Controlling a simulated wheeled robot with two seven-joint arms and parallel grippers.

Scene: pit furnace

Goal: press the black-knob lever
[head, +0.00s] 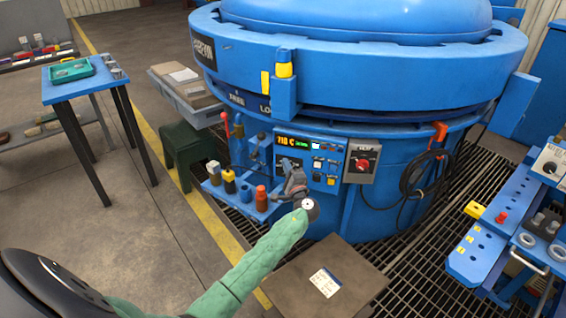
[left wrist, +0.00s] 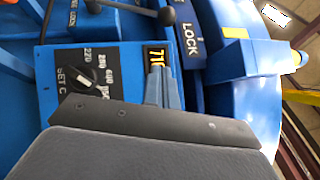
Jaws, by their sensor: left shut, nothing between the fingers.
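In the left wrist view a dark round knob (left wrist: 166,17) on a short rod sits at the top edge, beyond my fingertips; it looks like the black-knob lever, partly cut off by the frame. In the head view the levers left of the control panel are too small to tell its knob surely. My left gripper (head: 293,178) is shut and empty, in front of the lower left of the control panel (head: 318,150). In the left wrist view its closed fingers (left wrist: 160,78) overlap the panel's display and stay apart from the knob.
A red-knob lever (head: 225,118) stands left of the panel. A small blue shelf (head: 232,203) holds several bottles close to my left gripper. The panel has a selector dial (left wrist: 83,75). A grey box with a red switch (head: 362,162) and a coiled black cable (head: 420,180) are at the right.

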